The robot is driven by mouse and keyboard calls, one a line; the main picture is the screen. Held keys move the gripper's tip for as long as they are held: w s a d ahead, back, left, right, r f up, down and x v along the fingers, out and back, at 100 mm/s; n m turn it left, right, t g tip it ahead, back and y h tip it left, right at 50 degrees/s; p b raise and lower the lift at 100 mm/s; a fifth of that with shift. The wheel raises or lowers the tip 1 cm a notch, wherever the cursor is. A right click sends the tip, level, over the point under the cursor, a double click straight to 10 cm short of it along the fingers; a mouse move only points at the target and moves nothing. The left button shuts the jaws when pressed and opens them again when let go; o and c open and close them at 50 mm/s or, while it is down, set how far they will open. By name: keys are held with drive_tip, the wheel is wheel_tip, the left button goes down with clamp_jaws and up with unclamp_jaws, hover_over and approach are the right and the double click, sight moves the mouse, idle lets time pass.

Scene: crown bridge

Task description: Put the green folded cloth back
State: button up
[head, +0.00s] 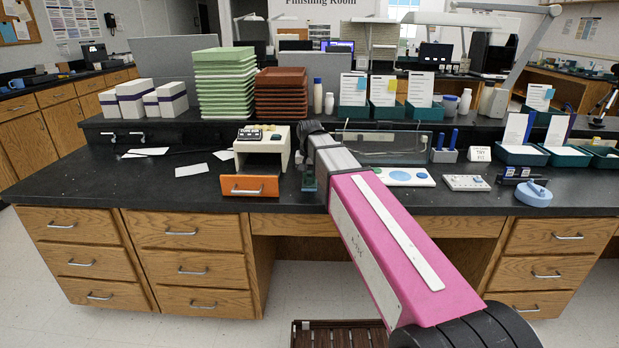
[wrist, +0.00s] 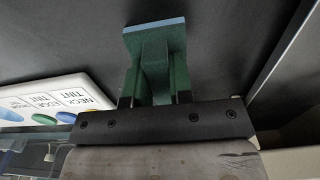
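A dark green folded piece, which I take to be the green folded cloth (wrist: 160,62), stands out from between the short dark fingers of my gripper (wrist: 155,98) in the wrist view. It has a pale blue-grey edge at its far end. The fingers appear shut on it. In the head view the green cloth (head: 309,181) shows small and dark under the end of my arm, close to the front part of the black counter. Whether it touches the counter I cannot tell. My arm hides part of the counter behind it.
A cream box with an orange drawer (head: 249,185) stands just left of the cloth. A white tint palette (head: 405,177) lies to the right, with a clear-fronted case (head: 381,146) behind. Green trays (head: 224,85) and brown trays (head: 281,93) are stacked on the shelf. The counter's left part is mostly clear.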

sight(309, 176)
drive_tip(key=o, duration=0.4)
drive_tip(key=shift+r, duration=0.1)
wheel_tip(309, 176, up, 12)
idle(0.5)
